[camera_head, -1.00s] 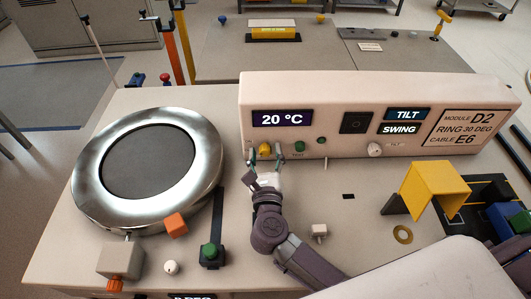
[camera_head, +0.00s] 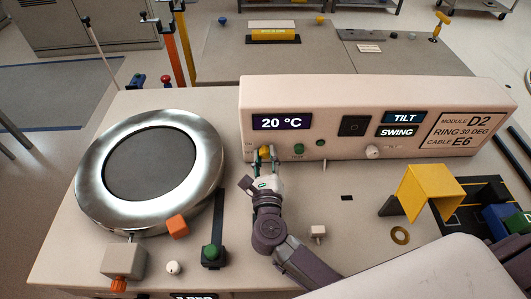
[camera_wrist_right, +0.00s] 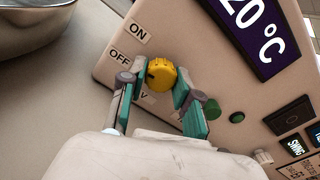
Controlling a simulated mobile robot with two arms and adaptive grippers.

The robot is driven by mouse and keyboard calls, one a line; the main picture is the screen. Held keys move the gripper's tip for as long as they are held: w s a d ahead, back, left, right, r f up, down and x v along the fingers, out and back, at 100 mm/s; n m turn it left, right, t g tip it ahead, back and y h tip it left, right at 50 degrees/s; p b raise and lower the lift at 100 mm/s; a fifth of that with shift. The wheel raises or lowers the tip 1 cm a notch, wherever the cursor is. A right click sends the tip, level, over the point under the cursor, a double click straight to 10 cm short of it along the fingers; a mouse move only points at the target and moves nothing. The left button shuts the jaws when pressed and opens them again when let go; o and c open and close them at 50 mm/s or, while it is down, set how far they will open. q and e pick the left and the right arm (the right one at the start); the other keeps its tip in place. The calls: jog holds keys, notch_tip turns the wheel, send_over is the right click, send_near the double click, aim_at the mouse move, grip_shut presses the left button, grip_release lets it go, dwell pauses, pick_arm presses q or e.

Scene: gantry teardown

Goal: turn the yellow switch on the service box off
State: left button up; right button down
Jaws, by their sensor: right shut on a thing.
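The yellow switch (camera_head: 264,151) is a round knob on the lower left front of the service box (camera_head: 340,95). In the right wrist view the knob (camera_wrist_right: 163,75) has a dark mark on its left side, with the ON label (camera_wrist_right: 137,32) and OFF label (camera_wrist_right: 119,59) up and left of it. My right gripper (camera_head: 267,160) is shut on the knob, one teal-padded finger on each side. A label below the knob is partly hidden by a finger. My left gripper is not in view.
A green button (camera_head: 299,149) sits right of the switch. A large metal ring disc (camera_head: 207,180) stands at left. A green-topped block (camera_head: 212,254), a small white block (camera_head: 318,232) and a yellow bracket (camera_head: 432,187) stand on the table.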

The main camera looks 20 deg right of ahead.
jog(key=n+p, duration=0.3)
jog(key=shift+r+n, duration=0.25)
jog(key=shift+n, duration=0.05)
jog(key=n+p, duration=0.3)
jog(key=n, duration=0.1)
jog(key=shift+n+p, duration=0.3)
jog(key=shift+p, duration=0.1)
jog(key=n+p, duration=0.3)
jog(key=n, duration=0.2)
jog(key=shift+f+n+p, duration=0.15)
jog(key=shift+n+p, duration=0.65)
jog(key=shift+n, duration=0.8)
jog(key=c, duration=0.8)
grip_release()
